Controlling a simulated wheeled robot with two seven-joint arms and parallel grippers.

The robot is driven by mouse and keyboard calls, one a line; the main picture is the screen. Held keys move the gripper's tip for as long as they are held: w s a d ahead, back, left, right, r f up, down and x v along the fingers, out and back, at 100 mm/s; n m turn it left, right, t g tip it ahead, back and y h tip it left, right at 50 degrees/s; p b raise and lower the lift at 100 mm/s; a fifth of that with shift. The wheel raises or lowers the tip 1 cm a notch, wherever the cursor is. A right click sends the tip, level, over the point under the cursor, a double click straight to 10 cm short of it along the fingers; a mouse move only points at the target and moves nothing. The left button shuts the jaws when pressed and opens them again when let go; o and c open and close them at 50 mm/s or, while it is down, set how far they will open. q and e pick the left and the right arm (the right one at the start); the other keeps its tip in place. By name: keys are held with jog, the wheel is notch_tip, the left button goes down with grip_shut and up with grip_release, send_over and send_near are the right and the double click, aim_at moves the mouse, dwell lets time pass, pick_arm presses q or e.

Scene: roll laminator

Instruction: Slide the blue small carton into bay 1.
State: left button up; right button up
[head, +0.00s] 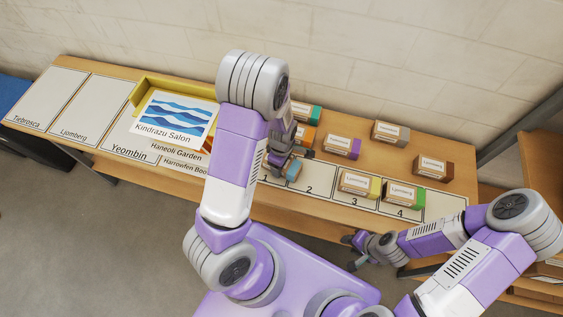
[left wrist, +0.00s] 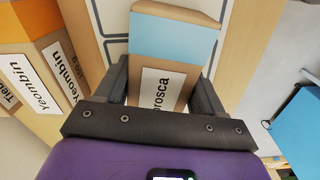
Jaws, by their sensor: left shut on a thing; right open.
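The blue small carton (head: 294,170) is at the bay row, near the line between bay 1 (head: 265,180) and bay 2 (head: 312,187). My left gripper (head: 284,162) is shut on it; my left arm hides part of bay 1. In the left wrist view the carton (left wrist: 172,45) sits between the two fingers of the gripper (left wrist: 162,85), showing a blue band and a white label ending in "rosca". Whether its base touches the table is unclear. My right gripper (head: 351,253) is open and empty in front of the table's front edge.
A yellow carton (head: 358,184) stands in bay 3 and a green one (head: 404,195) in bay 4. Behind stand teal (head: 308,113), orange (head: 303,136), purple (head: 342,147), grey (head: 390,133) and brown (head: 433,168) cartons. A yellow tray (head: 150,84) and printed sheets lie left.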

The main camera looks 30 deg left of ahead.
pick_arm(q)
jog(key=shift+s+a, duration=0.25)
jog(key=shift+a, duration=0.6)
jog(key=shift+s+a, duration=0.2)
jog(key=shift+a, duration=0.65)
jog(key=shift+c, duration=0.2)
jog(key=o, duration=1.2)
jog(key=shift+o, duration=0.3)
jog(key=shift+r+p, duration=2.85)
jog(key=shift+r, duration=0.25)
jog(key=shift+f, duration=0.1)
jog(key=shift+s, duration=0.1)
